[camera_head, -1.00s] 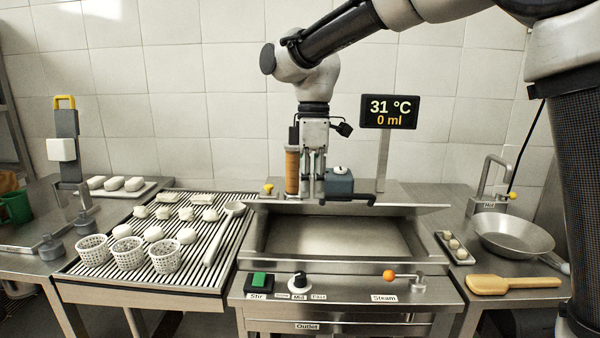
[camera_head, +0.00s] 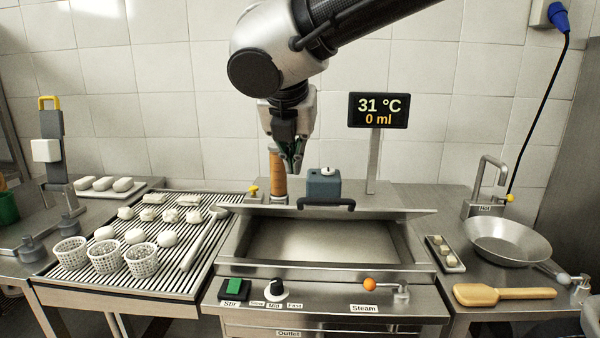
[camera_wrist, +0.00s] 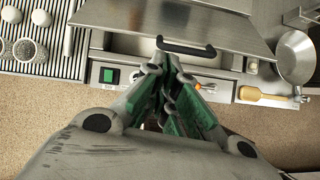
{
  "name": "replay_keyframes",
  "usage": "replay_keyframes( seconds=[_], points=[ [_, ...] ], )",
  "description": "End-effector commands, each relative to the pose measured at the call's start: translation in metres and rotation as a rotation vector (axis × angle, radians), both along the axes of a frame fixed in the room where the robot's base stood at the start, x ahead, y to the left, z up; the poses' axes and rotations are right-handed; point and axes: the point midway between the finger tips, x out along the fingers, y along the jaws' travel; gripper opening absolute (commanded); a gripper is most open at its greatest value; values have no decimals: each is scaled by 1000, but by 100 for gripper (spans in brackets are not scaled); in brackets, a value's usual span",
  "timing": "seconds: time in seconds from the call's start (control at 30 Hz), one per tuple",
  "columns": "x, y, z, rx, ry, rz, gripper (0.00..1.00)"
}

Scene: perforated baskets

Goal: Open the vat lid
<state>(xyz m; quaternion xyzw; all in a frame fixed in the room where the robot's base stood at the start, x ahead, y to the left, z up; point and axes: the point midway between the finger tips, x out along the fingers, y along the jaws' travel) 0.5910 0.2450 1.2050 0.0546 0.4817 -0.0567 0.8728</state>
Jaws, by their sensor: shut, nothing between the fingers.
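The vat (camera_head: 325,265) stands in the middle, with its basin open to view. Its steel lid (camera_head: 390,212) is tilted up at the back, with a dark handle (camera_head: 327,205) on its front edge. The lid and handle (camera_wrist: 187,47) also show in the wrist view. My gripper (camera_head: 293,170) is shut and empty, in the air behind and above the lid, left of the blue-grey box. It also fills the middle of the wrist view (camera_wrist: 170,70), its tips pointing toward the handle and apart from it as far as I can tell.
A blue-grey box (camera_head: 323,184) and a wooden cylinder (camera_head: 278,175) stand behind the lid. A display post (camera_head: 372,160) reads 31 °C, 0 ml. Perforated baskets (camera_head: 107,256) sit on a ribbed drainer at left. A steel pan (camera_head: 508,243) and yellow paddle (camera_head: 500,294) lie at right.

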Motion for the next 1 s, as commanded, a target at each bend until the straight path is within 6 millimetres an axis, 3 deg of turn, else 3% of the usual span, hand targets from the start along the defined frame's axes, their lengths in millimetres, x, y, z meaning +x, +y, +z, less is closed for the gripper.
replay_keyframes(
  seconds=[0.27,0.63,0.8,1.0],
  points=[
    [13,0,-20,-19,1,39,0],
    [55,-4,-86,-18,4,35,0],
    [79,-6,-76,-14,2,35,0],
    [91,-7,-72,-14,3,36,0]
  ],
)
